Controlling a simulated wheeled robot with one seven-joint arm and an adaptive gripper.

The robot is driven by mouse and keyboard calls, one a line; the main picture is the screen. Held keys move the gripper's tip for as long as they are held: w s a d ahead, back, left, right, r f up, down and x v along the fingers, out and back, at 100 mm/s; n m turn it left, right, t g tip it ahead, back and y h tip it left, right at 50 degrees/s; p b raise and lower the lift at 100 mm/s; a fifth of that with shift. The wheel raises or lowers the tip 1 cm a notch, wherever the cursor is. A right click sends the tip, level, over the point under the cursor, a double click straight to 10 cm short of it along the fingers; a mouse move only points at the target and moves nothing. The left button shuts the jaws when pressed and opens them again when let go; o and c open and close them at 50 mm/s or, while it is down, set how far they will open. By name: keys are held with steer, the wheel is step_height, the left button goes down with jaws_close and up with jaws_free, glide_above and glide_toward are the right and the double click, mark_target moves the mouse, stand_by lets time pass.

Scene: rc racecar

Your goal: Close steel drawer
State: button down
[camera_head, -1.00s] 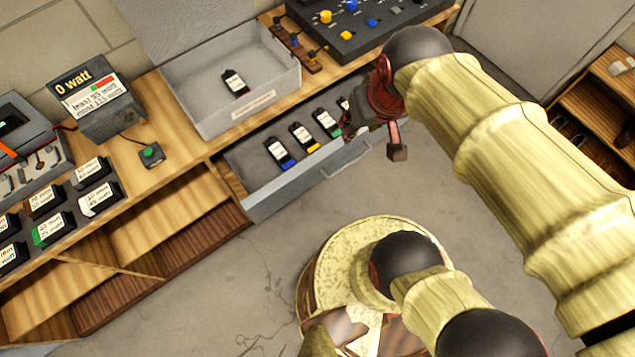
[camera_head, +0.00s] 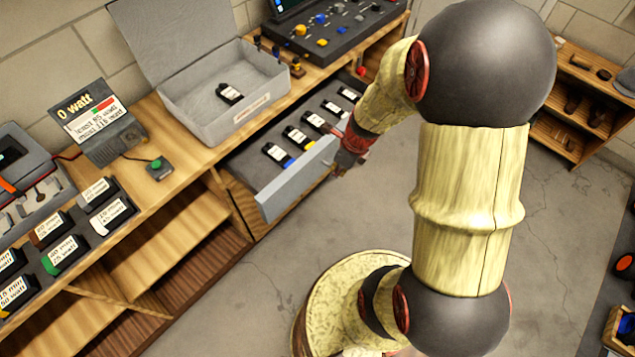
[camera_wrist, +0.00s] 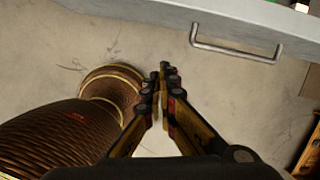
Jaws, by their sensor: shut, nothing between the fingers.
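The steel drawer (camera_head: 285,190) is pulled out from under the wooden workbench and holds several labelled black battery packs in a row. In the wrist view its grey front (camera_wrist: 150,12) crosses the top, with a metal bar handle (camera_wrist: 235,47). My gripper (camera_head: 343,165) is at the outer side of the drawer front in the head view, near its middle; that view does not show clearly whether they touch. In the wrist view my gripper (camera_wrist: 164,72) has its fingertips together with nothing between them, below and left of the handle and apart from it.
A grey open-lidded box (camera_head: 210,110) with one pack inside stands on the workbench (camera_head: 150,195) above the drawer. A watt display (camera_head: 95,120) and a green button (camera_head: 157,167) are to its left. Shelves (camera_head: 575,100) stand at right.

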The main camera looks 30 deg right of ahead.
steer(key=m, duration=0.2)
steer(key=b, duration=0.6)
glide_toward(320, 172)
steer(key=shift+s+a+f, duration=0.9)
steer(key=shift+a+f, duration=0.4)
steer(key=shift+f, duration=0.6)
steer(key=shift+m, duration=0.3)
steer(key=w+a+p, duration=0.1)
steer(key=w+p, duration=0.3)
steer(key=w, duration=0.1)
steer(key=w+a+p, duration=0.2)
steer(key=w+p, duration=0.3)
steer(key=w+a+p, duration=0.2)
steer(key=w+p, duration=0.3)
steer(key=shift+r, duration=0.15)
steer(key=shift+w+a+p, duration=0.25)
steer(key=shift+w+p, duration=0.3)
steer(key=shift+w, duration=0.25)
steer(key=shift+s+d+f, duration=0.1)
steer(key=shift+f, duration=0.1)
